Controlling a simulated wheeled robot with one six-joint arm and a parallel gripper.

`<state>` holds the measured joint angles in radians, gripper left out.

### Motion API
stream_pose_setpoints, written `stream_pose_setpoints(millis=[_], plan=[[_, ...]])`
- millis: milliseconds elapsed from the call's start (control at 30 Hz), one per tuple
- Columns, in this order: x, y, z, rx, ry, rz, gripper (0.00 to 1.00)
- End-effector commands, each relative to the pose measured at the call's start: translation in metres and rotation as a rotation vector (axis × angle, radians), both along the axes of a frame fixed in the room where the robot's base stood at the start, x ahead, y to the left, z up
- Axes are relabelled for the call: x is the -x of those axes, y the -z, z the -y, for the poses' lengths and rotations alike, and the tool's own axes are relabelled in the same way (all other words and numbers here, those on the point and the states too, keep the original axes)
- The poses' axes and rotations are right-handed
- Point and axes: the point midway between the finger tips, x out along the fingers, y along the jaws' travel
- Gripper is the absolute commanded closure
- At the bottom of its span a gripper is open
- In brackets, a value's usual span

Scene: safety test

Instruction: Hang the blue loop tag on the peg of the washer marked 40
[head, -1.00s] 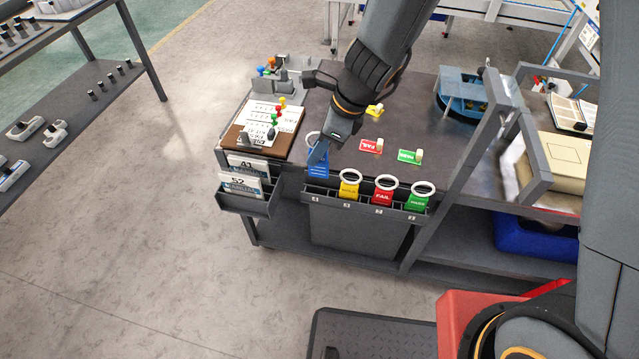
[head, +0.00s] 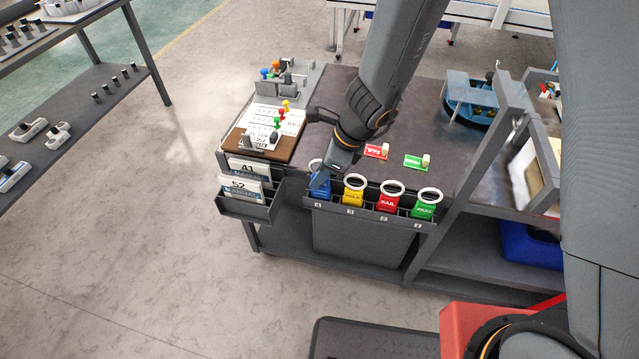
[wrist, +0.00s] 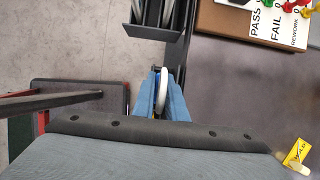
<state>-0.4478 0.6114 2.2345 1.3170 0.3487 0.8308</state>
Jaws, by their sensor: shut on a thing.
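The blue loop tag (head: 320,187) is at the leftmost slot of the dark tag rack (head: 365,214), with its lower end at the rack's front edge. My gripper (head: 325,178) is shut on it from above. In the wrist view, the tag's white ring (wrist: 161,92) shows edge-on between the blue-grey fingers of my gripper (wrist: 160,80); most of the blue part is hidden there. I cannot see a washer marked 40 or its peg in any view.
Yellow (head: 353,192), red (head: 388,203) and green (head: 425,206) loop tags stand in the same rack. Manuals marked 41 and 52 (head: 240,188) sit in a holder to its left. Red (head: 376,150) and green (head: 414,161) cards lie on the bench.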

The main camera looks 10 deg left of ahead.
Motion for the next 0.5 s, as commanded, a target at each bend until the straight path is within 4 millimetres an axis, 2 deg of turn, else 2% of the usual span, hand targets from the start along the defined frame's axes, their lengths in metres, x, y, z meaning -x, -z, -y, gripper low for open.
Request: stream_pose_setpoints(millis=[33, 133, 500], plan=[[0.0, 0.01, 0.0, 0.001, 0.001, -0.003, 1.0], [0.0, 0.018, 0.0, 0.001, 0.001, -0.001, 1.0], [0.0, 0.021, 0.0, 0.0, -0.001, 0.0, 1.0]])
